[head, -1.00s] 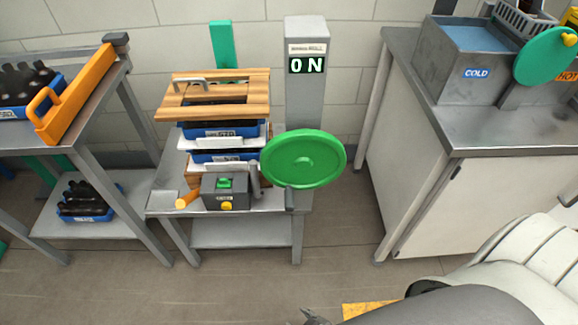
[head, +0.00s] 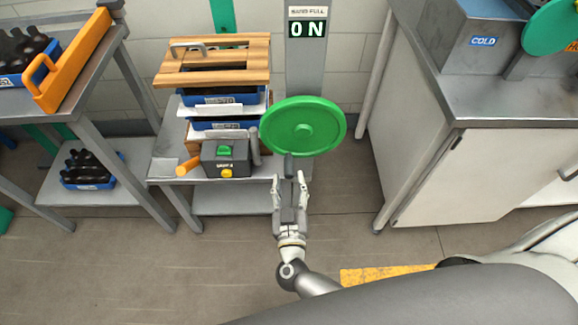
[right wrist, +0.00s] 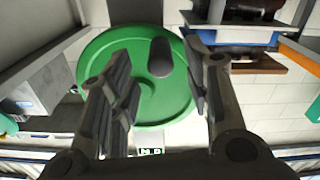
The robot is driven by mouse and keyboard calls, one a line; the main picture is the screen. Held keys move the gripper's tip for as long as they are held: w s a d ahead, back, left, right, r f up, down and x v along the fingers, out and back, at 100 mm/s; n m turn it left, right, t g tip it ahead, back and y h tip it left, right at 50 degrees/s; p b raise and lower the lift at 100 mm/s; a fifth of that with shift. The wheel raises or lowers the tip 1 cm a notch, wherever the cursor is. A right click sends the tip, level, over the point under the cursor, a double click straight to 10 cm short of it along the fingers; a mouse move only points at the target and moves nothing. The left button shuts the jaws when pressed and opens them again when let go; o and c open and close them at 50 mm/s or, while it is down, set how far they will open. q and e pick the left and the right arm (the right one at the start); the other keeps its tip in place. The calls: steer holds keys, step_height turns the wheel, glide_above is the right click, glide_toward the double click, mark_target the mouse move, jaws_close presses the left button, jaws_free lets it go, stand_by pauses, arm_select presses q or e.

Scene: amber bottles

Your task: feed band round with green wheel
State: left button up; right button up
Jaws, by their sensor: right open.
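The green wheel (head: 302,122) stands upright at the right end of the low bench, on the grey post. Its dark crank knob (head: 290,166) sticks out at the lower rim. My right gripper (head: 290,180) is open, just below and in front of the wheel, with the knob seen between its fingertips. In the right wrist view the green wheel (right wrist: 160,95) fills the middle, and the dark knob (right wrist: 160,57) shows between the open fingers (right wrist: 160,85). I cannot tell whether a finger touches it. My left gripper is not in view.
A wooden slatted press (head: 213,78) with stacked blue crates stands left of the wheel. A grey control box (head: 226,158) with green and yellow buttons sits in front. A steel counter (head: 500,115) stands at the right, a bottle rack table (head: 92,75) at the left.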

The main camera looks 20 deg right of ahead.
mark_target(289, 168)
steer(key=shift+x, duration=2.75)
jaws_close()
